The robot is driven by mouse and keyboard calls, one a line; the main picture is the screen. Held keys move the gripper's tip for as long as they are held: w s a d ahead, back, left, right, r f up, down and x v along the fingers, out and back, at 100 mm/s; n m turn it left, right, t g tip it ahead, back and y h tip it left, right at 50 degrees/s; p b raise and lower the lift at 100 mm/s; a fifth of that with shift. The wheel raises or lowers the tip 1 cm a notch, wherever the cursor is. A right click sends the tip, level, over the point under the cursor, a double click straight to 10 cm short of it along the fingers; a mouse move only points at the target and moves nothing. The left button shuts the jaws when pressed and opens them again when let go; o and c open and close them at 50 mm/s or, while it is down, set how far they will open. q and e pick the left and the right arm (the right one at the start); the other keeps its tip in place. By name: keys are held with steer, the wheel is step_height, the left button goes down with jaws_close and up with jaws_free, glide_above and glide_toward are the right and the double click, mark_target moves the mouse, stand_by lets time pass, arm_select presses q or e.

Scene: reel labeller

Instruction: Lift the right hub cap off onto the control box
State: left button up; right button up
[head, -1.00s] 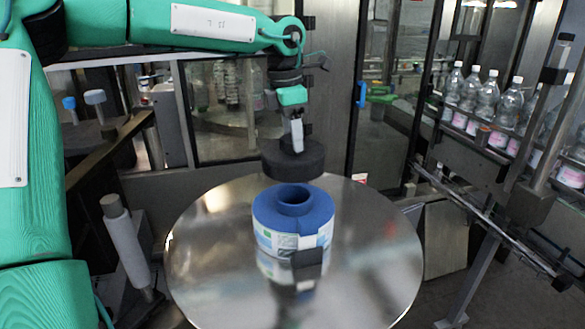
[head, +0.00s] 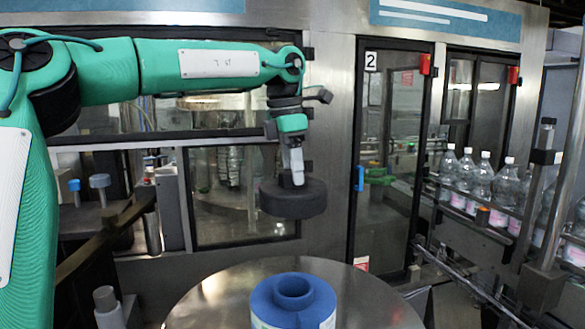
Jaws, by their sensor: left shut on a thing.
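My left gripper (head: 297,178) is shut on a dark round hub cap (head: 293,205). It holds the cap in the air, roughly level. Below it, clearly apart, a blue reel (head: 265,305) with an open raised centre stands on a round shiny metal table (head: 372,298). The reel's lower part is cut off by the picture's bottom edge. I cannot tell for sure which thing is the control box. My right gripper is not in view.
A dark ledge with a blue knob (head: 74,186) and a grey knob (head: 100,184) is at the left. A grey roller (head: 106,305) stands at the lower left. Clear bottles (head: 481,180) line a conveyor at the right. Glazed machine doors (head: 392,150) stand behind.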

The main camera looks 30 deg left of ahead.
arm_select(q)
steer(key=shift+r+p, duration=1.8)
steer(key=shift+r, duration=0.35)
steer(key=shift+f, duration=0.1)
